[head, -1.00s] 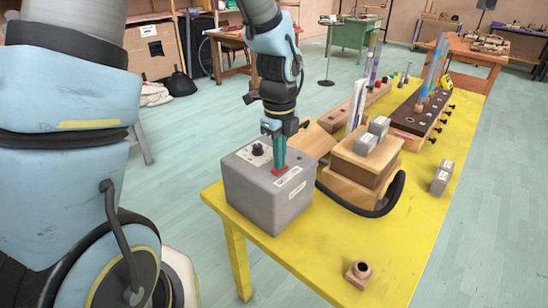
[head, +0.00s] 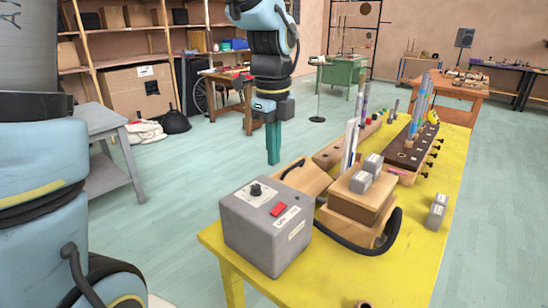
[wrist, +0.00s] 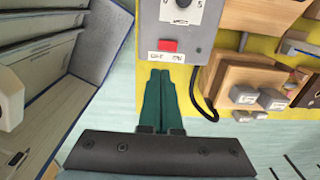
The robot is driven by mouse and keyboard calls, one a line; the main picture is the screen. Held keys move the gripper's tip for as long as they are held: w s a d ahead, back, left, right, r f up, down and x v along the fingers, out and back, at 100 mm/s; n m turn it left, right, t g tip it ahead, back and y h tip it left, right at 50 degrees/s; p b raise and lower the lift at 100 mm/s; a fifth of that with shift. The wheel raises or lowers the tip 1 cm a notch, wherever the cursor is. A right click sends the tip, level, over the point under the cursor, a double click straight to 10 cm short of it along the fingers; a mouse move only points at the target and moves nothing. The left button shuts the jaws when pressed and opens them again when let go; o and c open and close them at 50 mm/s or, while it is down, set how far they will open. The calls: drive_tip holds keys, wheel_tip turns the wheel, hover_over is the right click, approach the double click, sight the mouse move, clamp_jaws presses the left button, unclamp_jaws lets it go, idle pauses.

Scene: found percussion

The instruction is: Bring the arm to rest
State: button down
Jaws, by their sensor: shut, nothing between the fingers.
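My gripper (head: 273,160) hangs straight down in the head view, with its green fingers together and nothing between them. It is in the air beyond the far left edge of the yellow table, behind the grey box (head: 262,240), and apart from it. The grey box has a black knob and a red button (head: 278,209) on top. In the wrist view the shut fingers (wrist: 160,75) point toward the red button (wrist: 167,45) of the grey box (wrist: 190,40), over the table edge.
The yellow table (head: 425,230) holds wooden blocks (head: 362,205) with a black looped handle, small grey blocks (head: 437,212) and a dark rack (head: 408,155) of coloured tubes. A grey side table (head: 100,120) stands at left. Floor behind the gripper is open.

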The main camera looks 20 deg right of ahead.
drive_tip(key=w+a+f+n, duration=0.1)
drive_tip(key=a+f+n, duration=0.2)
drive_tip(key=a+n, duration=1)
drive_tip(key=w+a+f+n+t, duration=0.1)
drive_tip(key=a+f+n, duration=0.3)
drive_tip(key=a+n, duration=0.9)
drive_tip(key=n, duration=0.3)
drive_tip(key=shift+a, duration=0.4)
